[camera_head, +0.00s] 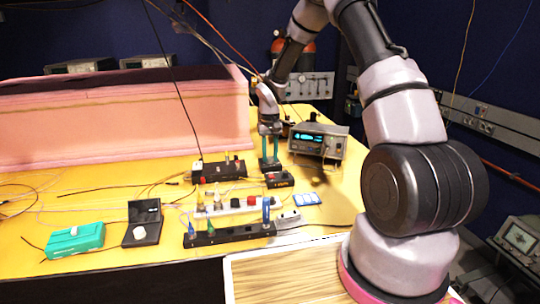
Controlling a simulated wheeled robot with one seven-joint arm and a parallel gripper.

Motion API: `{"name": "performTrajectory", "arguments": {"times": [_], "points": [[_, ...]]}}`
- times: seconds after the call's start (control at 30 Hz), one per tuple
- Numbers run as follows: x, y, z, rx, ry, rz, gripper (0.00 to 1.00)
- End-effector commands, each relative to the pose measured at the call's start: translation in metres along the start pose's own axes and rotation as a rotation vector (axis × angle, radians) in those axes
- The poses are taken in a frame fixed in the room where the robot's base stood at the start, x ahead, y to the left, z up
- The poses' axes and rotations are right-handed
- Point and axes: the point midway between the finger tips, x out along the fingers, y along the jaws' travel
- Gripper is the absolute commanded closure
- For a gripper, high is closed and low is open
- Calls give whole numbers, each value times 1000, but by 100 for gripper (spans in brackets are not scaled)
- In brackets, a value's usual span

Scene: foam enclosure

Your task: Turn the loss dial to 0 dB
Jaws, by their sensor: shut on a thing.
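My gripper (269,158) reaches down at the back middle of the yellow table, with its blue-green fingers pointing downward. The fingertips are shut at the top of a small dark box (281,181). The loss dial appears to be between the fingertips on this box, mostly hidden by them. Its marks and setting are too small to read.
A lit instrument (318,140) stands close to the right of my gripper. A black box (218,170) with cables is to its left. In front are a rail with colored posts (230,234), a green box (76,240) and small blue-white pieces (305,198). Pink foam (125,130) walls the back left. Loose cables cross the table.

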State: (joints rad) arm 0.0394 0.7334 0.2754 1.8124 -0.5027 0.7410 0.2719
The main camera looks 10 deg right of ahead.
Motion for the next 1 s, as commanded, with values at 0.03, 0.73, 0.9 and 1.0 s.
{"name": "performTrajectory", "arguments": {"times": [0.03,0.73,0.9,1.0], "points": [[0,0,0,-32,0,0,100],[0,0,0,-517,0,0,100],[0,0,0,-563,0,0,100],[0,0,0,-577,0,0,100]]}}
